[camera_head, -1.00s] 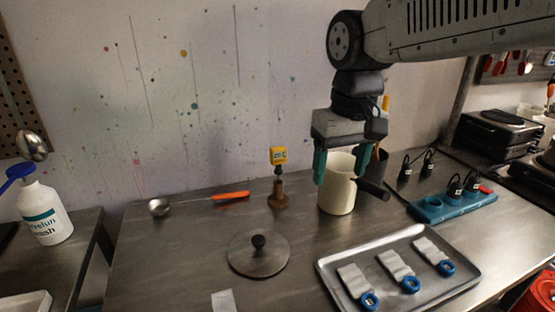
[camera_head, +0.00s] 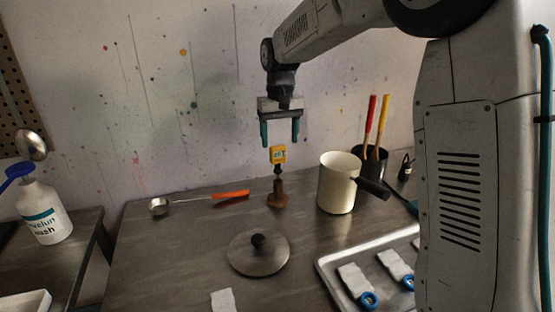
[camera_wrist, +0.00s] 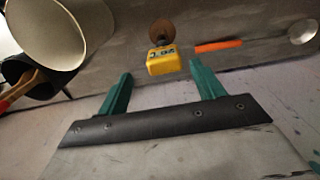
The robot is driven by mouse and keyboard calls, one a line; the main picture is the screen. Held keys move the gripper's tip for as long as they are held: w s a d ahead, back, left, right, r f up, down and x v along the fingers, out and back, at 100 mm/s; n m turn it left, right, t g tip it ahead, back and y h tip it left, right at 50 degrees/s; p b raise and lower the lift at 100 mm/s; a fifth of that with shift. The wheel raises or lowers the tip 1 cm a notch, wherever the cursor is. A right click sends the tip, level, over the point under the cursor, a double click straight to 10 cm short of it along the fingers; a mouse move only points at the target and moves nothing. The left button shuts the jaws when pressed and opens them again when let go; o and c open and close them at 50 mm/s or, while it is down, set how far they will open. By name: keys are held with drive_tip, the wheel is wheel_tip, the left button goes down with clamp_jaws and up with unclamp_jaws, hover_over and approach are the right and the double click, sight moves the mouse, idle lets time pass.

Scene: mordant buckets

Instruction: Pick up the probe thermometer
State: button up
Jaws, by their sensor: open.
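The probe thermometer (camera_head: 278,155) has a yellow head with a small display and stands upright in a brown wooden stand (camera_head: 278,195) on the metal table. In the wrist view its yellow head (camera_wrist: 163,61) shows just beyond the fingertips, near the middle of the gap. My gripper (camera_head: 280,142) has two green fingers pointing down, open and empty, just above and around the line of the yellow head. In the wrist view the open gripper (camera_wrist: 160,82) has nothing between its fingers. The probe's lower part is hidden in the stand.
A cream pot (camera_head: 337,185) with a dark handle stands to the right, before a dark holder (camera_head: 373,165) with red and yellow handles. A ladle with an orange handle (camera_head: 231,194) lies left. A round lid (camera_head: 258,254) and metal tray (camera_head: 335,276) are in front.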

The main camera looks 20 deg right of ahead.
sight(278, 147)
drive_tip(key=f, duration=0.6)
drive_tip(key=shift+a+f, duration=0.1)
drive_tip(key=shift+a, duration=0.2)
drive_tip(key=shift+s, duration=0.1)
drive_tip(key=c, duration=1.1)
